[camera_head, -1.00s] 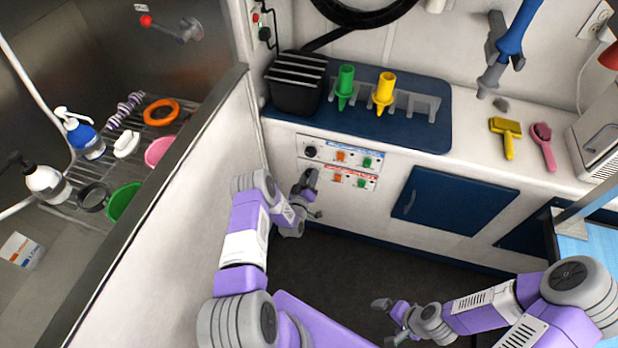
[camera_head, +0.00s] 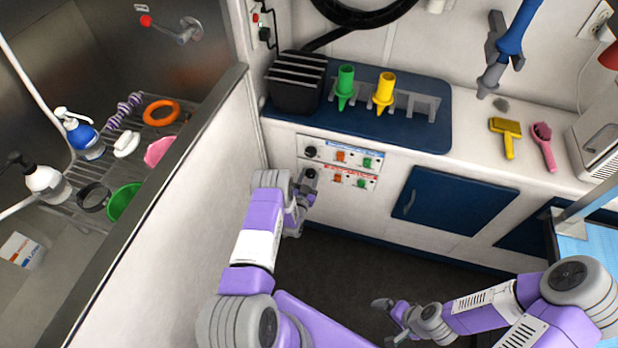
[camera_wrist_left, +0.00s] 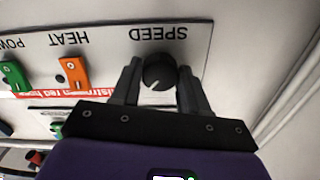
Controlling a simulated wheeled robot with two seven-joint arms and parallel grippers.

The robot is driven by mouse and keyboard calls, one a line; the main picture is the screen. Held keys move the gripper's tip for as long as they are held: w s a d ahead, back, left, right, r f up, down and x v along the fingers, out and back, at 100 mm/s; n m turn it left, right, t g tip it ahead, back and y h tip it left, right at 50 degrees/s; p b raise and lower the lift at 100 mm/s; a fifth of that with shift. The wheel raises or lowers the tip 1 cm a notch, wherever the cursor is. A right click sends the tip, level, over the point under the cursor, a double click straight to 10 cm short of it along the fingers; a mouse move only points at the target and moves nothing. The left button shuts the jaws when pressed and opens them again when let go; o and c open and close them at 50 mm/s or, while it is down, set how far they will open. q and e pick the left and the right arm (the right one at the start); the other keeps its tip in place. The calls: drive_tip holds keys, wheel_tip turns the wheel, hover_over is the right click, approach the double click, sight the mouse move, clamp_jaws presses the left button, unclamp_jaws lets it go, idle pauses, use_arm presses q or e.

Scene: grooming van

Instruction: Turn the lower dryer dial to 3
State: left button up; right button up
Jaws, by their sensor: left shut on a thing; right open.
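The dryer panel (camera_head: 340,178) with the red heading is the lower of two on the white cabinet front. Its black round dial (camera_wrist_left: 159,71) sits under the label SPEED, upside down in the left wrist view. A white mark on the dial points down-left there; I cannot read any numbers. My left gripper (camera_wrist_left: 158,80) is shut on this lower dial, one finger on each side; in the head view the gripper (camera_head: 309,184) partly covers it. The upper dial (camera_head: 311,152) is free. My right gripper (camera_head: 386,322) is open and empty, low over the dark floor.
Orange (camera_wrist_left: 74,72) and green (camera_wrist_left: 13,75) switches sit beside the lower dial. The white partition wall (camera_head: 190,215) stands close left of my left arm. A blue cabinet door (camera_head: 455,205) is to the right. The floor before the cabinet is clear.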

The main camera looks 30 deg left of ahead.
use_arm(q)
drive_tip(key=shift+f+m, duration=0.1)
drive_tip(key=shift+m, duration=1.5)
drive_tip(key=shift+s, duration=0.1)
drive_tip(key=o, duration=1)
drive_tip(key=shift+o, duration=0.2)
drive_tip(key=p+v, duration=0.2)
drive_tip(key=v, duration=0.5)
drive_tip(key=shift+s+p, duration=0.25)
drive_tip(key=shift+p, duration=0.1)
